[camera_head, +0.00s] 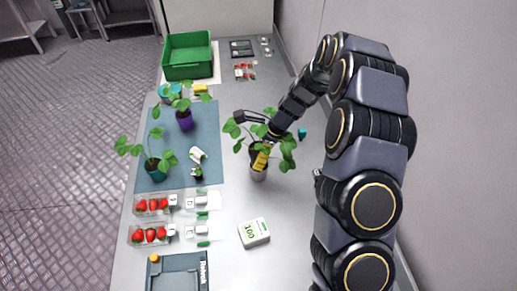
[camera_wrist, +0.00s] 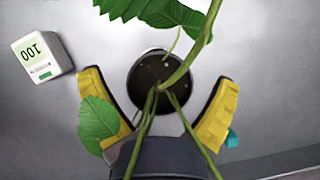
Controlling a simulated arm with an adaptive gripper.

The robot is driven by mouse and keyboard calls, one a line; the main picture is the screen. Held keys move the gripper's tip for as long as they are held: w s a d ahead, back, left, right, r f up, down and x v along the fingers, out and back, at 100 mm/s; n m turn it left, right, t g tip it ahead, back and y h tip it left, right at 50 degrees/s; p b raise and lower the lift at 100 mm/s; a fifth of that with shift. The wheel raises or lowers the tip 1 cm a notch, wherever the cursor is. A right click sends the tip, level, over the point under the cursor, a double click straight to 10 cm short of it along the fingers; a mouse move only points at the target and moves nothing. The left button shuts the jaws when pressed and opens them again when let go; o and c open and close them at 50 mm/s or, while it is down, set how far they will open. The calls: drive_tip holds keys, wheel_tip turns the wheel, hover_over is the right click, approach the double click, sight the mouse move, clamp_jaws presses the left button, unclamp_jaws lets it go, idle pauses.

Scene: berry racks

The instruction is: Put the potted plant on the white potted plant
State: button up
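A leafy green plant in a whitish pot (camera_head: 258,174) stands on the bench right of the blue mat. The wrist view looks down on its pot's dark soil (camera_wrist: 152,70), with stems and leaves crossing in front. My gripper (camera_head: 262,158) is at this plant, partly hidden by leaves. In the wrist view my gripper (camera_wrist: 160,80) is open, its yellow fingers on either side of the pot with gaps showing. Other potted plants stand on the mat: one in a purple pot (camera_head: 184,122) and one in a teal pot (camera_head: 153,166). A small white pot-like item (camera_head: 198,154) lies tilted near the mat's middle.
The blue mat (camera_head: 205,125) lies left of my gripper. A green crate (camera_head: 188,62) stands at the back. Strawberry punnets (camera_head: 150,236), a scale (camera_head: 178,275) and a white box marked 100 (camera_head: 254,233) are in front. A wall runs along the right. Bench around the box is clear.

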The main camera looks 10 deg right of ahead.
drive_tip(key=v, duration=1.2)
drive_tip(key=s+a+r+n+g+h, duration=0.1)
drive_tip(key=s+a+r+n, duration=0.1)
drive_tip(key=s+r+n, duration=0.4)
drive_tip(key=s+a+r+n+g+h, duration=0.15)
drive_tip(key=s+n, duration=0.25)
drive_tip(key=s, duration=0.4)
drive_tip(key=s+d+r+n+h, duration=0.1)
drive_tip(key=s+n+h, duration=0.1)
drive_tip(key=s+n, duration=0.8)
drive_tip(key=s, duration=0.8)
drive_tip(key=shift+d+r+n, duration=0.25)
drive_tip(key=shift+n, duration=0.05)
